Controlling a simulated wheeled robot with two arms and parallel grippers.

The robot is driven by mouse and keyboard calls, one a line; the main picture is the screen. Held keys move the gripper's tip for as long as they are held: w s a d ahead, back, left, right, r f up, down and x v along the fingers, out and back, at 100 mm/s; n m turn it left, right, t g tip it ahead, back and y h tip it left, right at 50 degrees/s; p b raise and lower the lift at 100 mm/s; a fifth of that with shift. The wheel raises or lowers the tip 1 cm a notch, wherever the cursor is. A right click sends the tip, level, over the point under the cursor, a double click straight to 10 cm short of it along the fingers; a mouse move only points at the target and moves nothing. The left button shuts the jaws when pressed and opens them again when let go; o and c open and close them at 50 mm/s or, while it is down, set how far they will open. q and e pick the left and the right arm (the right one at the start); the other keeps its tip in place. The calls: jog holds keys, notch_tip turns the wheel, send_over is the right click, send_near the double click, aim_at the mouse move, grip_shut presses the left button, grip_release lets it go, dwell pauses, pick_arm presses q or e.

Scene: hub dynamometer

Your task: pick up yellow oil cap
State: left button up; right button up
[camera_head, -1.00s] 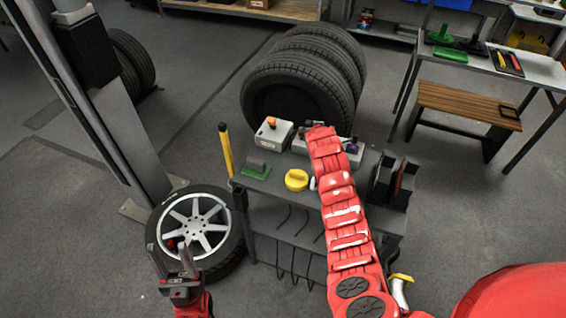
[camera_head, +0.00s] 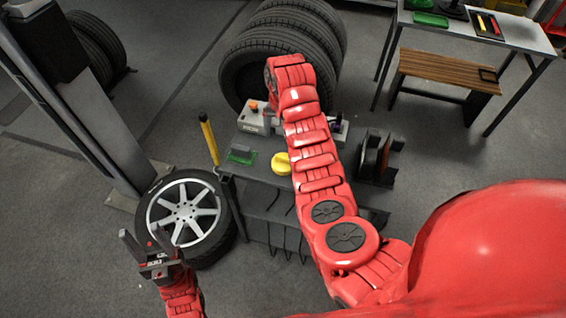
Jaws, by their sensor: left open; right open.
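The yellow oil cap (camera_head: 281,163) sits on the top of the dark cart (camera_head: 262,187). My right arm passes close along its right side in the picture and hides part of the cart top. The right gripper itself does not show; the arm's far end is over the back of the cart, near the stacked tires. My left gripper (camera_head: 145,236) is open and empty, at the lower left in front of the wheel, well apart from the cap.
A green-based block (camera_head: 241,154), a grey box with an orange knob (camera_head: 254,118) and a yellow post (camera_head: 209,139) are around the cap. A wheel (camera_head: 186,212) lies left of the cart. Stacked tires (camera_head: 285,45) stand behind. A dark holder (camera_head: 376,160) is at the right.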

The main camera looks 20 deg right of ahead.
jog(key=b, duration=0.4)
send_over(283, 157)
notch_tip(283, 157, down, 6)
jog(key=shift+a+f, duration=0.1)
jog(key=shift+a, duration=0.05)
jog(key=shift+f, duration=0.3)
jog(key=shift+f+p, duration=0.3)
jog(key=shift+p, duration=0.15)
jog(key=f+p, duration=0.1)
jog(key=f, duration=0.2)
jog(key=shift+d+p, duration=0.2)
jog(key=shift+p, duration=0.15)
jog(key=shift+f, duration=0.35)
jog(key=c, duration=1.4)
